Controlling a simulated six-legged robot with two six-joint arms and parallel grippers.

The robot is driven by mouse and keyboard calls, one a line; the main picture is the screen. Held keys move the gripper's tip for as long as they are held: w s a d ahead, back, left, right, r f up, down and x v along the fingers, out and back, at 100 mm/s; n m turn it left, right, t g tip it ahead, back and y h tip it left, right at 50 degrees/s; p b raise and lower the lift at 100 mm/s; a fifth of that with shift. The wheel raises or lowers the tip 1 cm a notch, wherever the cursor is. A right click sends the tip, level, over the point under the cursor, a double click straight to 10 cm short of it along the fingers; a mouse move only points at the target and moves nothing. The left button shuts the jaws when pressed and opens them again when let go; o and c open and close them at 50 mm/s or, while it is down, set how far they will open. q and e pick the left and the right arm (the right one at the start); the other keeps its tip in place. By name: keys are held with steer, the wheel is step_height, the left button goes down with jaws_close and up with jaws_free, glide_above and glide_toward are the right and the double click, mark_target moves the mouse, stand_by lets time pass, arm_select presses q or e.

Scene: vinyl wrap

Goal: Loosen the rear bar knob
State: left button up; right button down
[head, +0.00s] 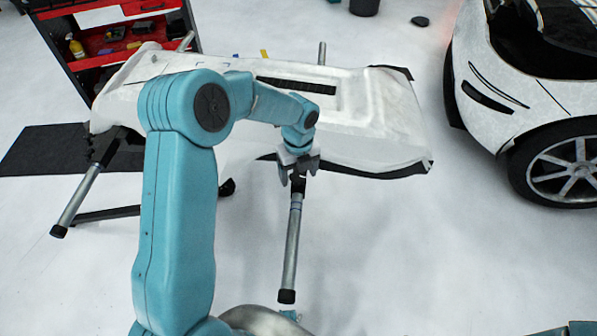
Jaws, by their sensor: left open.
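A stand holds a white wrapped panel (385,125), with silver bars sticking out from under it. One bar (292,240) with a black end cap points toward me at the middle. Another bar (78,197) sticks out at the left. My left gripper (298,175) is open at the upper end of the middle bar, its fingers on either side of a dark fitting (298,186) there. I cannot tell whether they touch it, or whether this fitting is the knob; the gripper hides part of it. My right gripper is not in view.
A white car (540,90) stands at the right. A red and black tool cart (110,35) stands at the back left, and a dark mat (40,150) lies at the left. The pale floor between the stand and the car is clear.

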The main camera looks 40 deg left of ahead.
arm_select(q)
steer(key=shift+w+f, duration=0.1)
steer(key=shift+c, duration=0.5)
steer(key=c, duration=0.9)
steer(key=shift+c, duration=0.2)
